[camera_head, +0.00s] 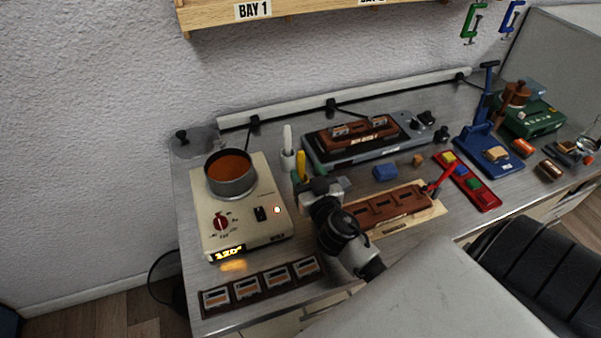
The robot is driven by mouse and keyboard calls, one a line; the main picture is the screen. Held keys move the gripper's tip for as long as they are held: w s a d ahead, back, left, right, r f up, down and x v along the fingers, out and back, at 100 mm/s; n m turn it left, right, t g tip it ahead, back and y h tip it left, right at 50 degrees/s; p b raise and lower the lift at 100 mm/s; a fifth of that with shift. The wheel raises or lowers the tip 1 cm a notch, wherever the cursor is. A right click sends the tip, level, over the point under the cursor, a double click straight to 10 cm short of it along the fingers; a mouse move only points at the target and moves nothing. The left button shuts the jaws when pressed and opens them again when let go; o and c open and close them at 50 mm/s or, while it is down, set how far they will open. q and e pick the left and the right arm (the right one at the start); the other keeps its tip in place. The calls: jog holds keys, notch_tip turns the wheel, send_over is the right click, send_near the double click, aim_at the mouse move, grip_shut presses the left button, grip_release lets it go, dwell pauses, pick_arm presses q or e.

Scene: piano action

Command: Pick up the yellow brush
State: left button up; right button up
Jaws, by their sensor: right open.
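The yellow brush (301,164) stands upright near the middle of the bench, just right of a white-handled tool (288,146). Only its upper part shows; its lower end is hidden behind my gripper. My right gripper (310,188) is open, right in front of the brush and very close to it. I cannot tell whether the fingers touch the brush or are around it. My left gripper is out of view.
A hot plate with a pot (231,174) stands left of my gripper. A brown block on a board (390,207) lies to the right, a grey machine (365,143) behind. A row of framed pieces (262,285) lies at the front left.

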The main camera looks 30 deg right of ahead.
aim_at(302, 165)
jog(key=shift+p+x, duration=0.65)
jog(key=shift+x, duration=2.55)
jog(key=shift+s, duration=0.1)
grip_shut()
